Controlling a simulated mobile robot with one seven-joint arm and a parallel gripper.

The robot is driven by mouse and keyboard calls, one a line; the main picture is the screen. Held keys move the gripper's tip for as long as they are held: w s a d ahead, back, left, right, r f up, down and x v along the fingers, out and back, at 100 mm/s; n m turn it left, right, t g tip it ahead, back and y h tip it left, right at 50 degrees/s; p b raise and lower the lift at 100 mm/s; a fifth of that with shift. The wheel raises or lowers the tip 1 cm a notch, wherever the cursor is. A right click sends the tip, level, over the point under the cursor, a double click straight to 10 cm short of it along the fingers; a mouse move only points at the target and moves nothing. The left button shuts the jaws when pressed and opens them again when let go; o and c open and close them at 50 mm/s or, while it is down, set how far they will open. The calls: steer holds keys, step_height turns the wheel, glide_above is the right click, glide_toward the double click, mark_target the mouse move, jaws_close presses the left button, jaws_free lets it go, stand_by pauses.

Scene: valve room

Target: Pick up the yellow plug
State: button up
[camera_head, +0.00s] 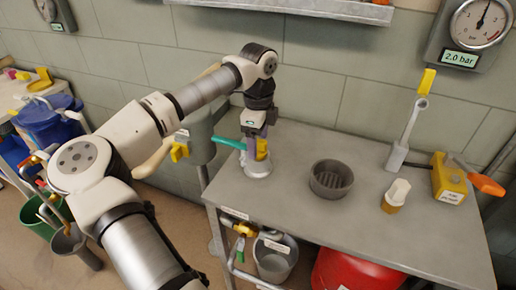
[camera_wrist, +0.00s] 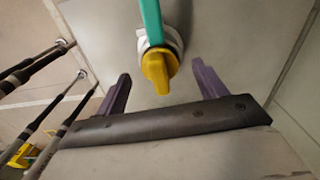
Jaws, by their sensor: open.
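A yellow plug (camera_wrist: 158,70) stands out from a pale round base in the wrist view, with a teal lever beside it. In the head view the plug (camera_head: 262,149) shows partly behind my gripper, near the left end of the grey table. My gripper (camera_wrist: 162,86) is open, its two purple fingers apart on either side of the plug's near end. In the head view my gripper (camera_head: 257,142) points down over the base. I cannot tell whether a finger touches the plug.
The teal lever (camera_head: 229,143) juts left from the base. On the grey table (camera_head: 290,200) stand a dark round bowl (camera_head: 331,179), a white-and-yellow piece (camera_head: 396,195), a grey upright fitting (camera_head: 408,135) and a yellow box with an orange handle (camera_head: 449,179). The table's middle front is clear.

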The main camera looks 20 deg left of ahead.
steer(key=shift+f, duration=0.75)
steer(key=c, duration=1.1)
steer(key=shift+r, duration=0.1)
